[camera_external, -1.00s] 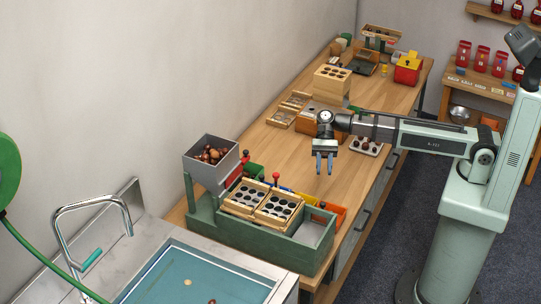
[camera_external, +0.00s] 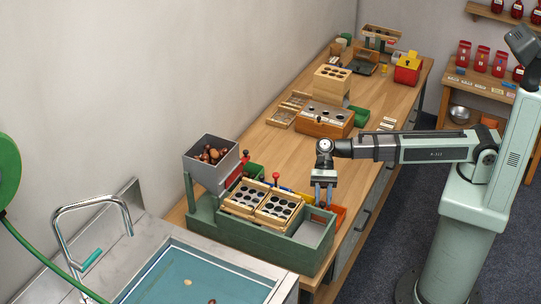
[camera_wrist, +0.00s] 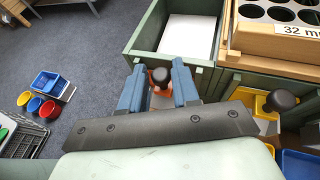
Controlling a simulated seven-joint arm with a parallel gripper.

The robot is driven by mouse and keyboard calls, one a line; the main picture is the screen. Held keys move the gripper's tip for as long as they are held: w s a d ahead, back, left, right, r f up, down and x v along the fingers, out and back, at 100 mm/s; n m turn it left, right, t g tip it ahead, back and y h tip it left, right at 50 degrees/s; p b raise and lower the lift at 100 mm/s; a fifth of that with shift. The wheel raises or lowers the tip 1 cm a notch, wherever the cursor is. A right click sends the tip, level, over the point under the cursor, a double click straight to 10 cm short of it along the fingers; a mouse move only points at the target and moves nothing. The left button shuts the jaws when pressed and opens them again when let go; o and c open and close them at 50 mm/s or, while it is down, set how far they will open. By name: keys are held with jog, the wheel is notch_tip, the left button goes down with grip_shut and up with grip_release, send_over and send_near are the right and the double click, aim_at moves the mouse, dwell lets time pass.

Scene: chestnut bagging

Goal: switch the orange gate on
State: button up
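The orange gate (camera_wrist: 159,91) shows in the wrist view as a small orange piece with a black knob, at the side of the green sorting machine (camera_wrist: 147,37). My gripper (camera_wrist: 160,82) is open, with one blue finger on each side of the knob. I cannot tell whether either finger touches it. In the external view my gripper (camera_external: 323,205) points down at the right side of the machine (camera_external: 262,241), and the gate cannot be made out clearly beside the fingers. A yellow gate (camera_wrist: 262,105) with a black knob lies to the right in the wrist view.
Wooden sieve trays (camera_external: 243,198) sit on the machine, beside a grey hopper (camera_external: 211,175) of chestnuts. A blue bin (camera_wrist: 298,164) lies under the yellow gate. A wooden box (camera_external: 324,126) stands further back. The bench between is mostly clear.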

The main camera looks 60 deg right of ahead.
jog(key=shift+c, duration=0.2)
grip_shut()
dwell(0.4)
jog(key=shift+r, duration=1.85)
jog(key=shift+o, duration=0.2)
grip_release()
jog(key=v, duration=1.3)
jog(key=shift+d+r, duration=0.25)
jog(key=shift+d, duration=0.1)
